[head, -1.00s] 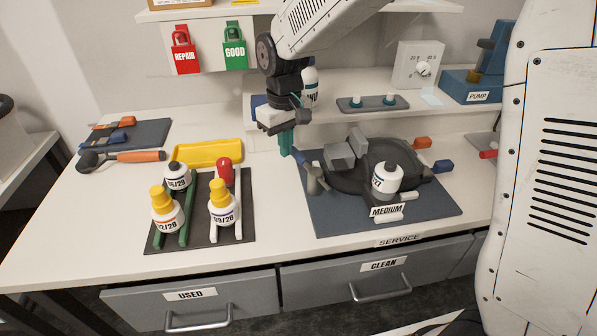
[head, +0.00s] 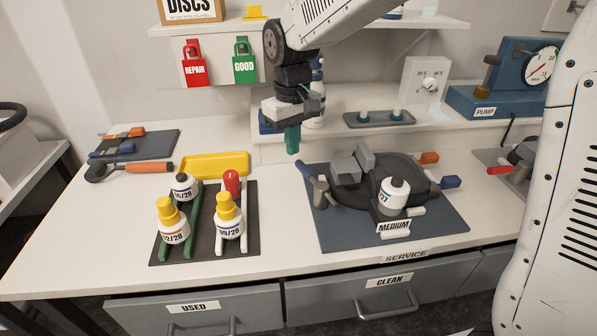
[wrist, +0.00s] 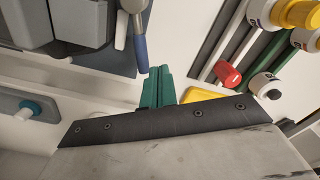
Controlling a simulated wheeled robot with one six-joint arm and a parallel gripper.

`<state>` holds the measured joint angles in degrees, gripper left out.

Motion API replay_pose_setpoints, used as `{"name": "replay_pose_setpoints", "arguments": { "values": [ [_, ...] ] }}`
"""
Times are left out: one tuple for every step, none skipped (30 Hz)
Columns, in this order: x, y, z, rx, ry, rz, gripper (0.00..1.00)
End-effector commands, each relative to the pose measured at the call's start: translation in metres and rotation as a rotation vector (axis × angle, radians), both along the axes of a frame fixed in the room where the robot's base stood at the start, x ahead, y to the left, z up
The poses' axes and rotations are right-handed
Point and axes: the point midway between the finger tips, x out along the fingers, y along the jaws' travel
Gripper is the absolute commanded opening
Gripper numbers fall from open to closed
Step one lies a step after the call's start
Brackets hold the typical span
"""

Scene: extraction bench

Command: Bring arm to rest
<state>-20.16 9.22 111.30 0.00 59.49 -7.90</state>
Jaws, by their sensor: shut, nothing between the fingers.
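My gripper (head: 292,140) hangs from the arm above the back middle of the bench, its green fingers together and pointing down. Nothing is held between them. In the wrist view the green fingers (wrist: 158,88) also show side by side, with the bare white bench top beyond. The gripper is apart from the yellow tray (head: 215,165) to its left and from the blue mat (head: 340,236) to its right.
A dark rack mat (head: 206,250) with several bottles stands front left. A black device with a bottle (head: 394,195) sits on the blue mat. A shelf (head: 445,130) behind carries a small tray (head: 380,119) and the pump (head: 500,85). The bench's left front is clear.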

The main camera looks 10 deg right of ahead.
Motion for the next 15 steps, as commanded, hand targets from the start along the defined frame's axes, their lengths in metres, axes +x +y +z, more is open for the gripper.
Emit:
{"name": "replay_pose_setpoints", "arguments": {
  "values": [
    [0.000,0.000,0.000,0.000,0.000,0.000,0.00],
    [0.000,0.000,0.000,0.000,0.000,-0.001,0.00],
    [0.000,0.000,0.000,-0.001,0.002,-0.005,0.00],
    [-0.002,-0.001,-0.001,-0.004,0.010,-0.013,0.00],
    [-0.006,-0.002,-0.003,-0.008,0.022,-0.017,0.00],
    [-0.012,-0.004,-0.008,-0.015,0.039,-0.023,0.00],
    [-0.019,-0.007,-0.012,-0.022,0.056,-0.028,0.00],
    [-0.028,-0.011,-0.012,-0.027,0.068,-0.035,0.00],
    [-0.042,-0.019,-0.010,-0.033,0.082,-0.050,0.00],
    [-0.051,-0.026,-0.007,-0.035,0.088,-0.064,0.00],
    [-0.061,-0.033,-0.004,-0.037,0.093,-0.078,0.00],
    [-0.074,-0.043,0.001,-0.039,0.098,-0.097,0.00],
    [-0.085,-0.050,0.005,-0.039,0.099,-0.113,0.00],
    [-0.095,-0.058,0.008,-0.040,0.100,-0.130,0.00],
    [-0.110,-0.068,0.013,-0.040,0.100,-0.152,0.00]
  ]
}}
